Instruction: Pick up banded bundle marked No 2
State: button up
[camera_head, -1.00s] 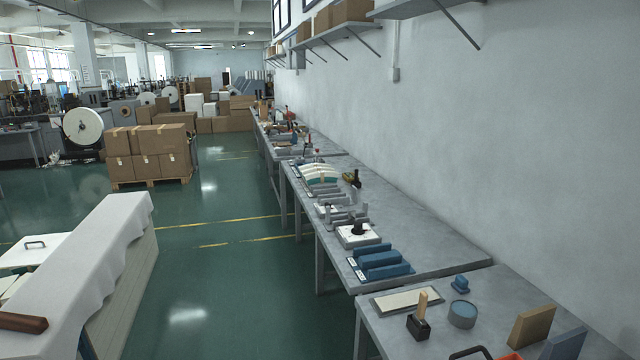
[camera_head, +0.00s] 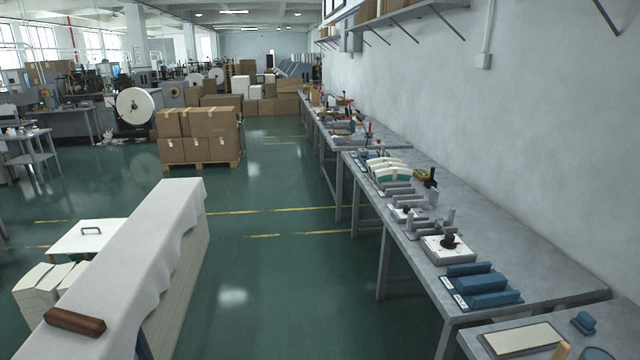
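Several curved white bundles with darker bands (camera_head: 388,169) lie side by side on the long grey bench, toward its far part. They are small in the picture, and I cannot read any number on them. Pale stacks of sheets (camera_head: 42,290) also stand at the lower left, beside the cloth-covered stack; I see no readable mark on them. I cannot tell which bundle is No 2. My gripper is not in view.
The grey bench (camera_head: 560,290) runs along the right wall, with blue blocks (camera_head: 482,285) and a white plate with a black knob (camera_head: 447,247).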

aim_at(391, 173)
jog(key=i+j+u, duration=0.1)
jog(key=i, duration=1.45)
jog(key=i+j+u, duration=0.1)
jog(key=i, duration=1.5)
jog(key=i+z, duration=0.3)
jog(key=i, duration=0.15)
jog(key=i+j+z, duration=0.1)
jog(key=i+z, duration=0.15)
jog(key=i, duration=0.2)
jog(key=i+j+z, duration=0.3)
jog(key=i, duration=0.15)
jog(key=i+j+z, duration=0.25)
jog(key=i, duration=0.15)
jog(key=i+l+z, duration=0.1)
jog(key=z, duration=0.35)
jog(key=i+z, duration=0.55)
jog(key=z, duration=0.3)
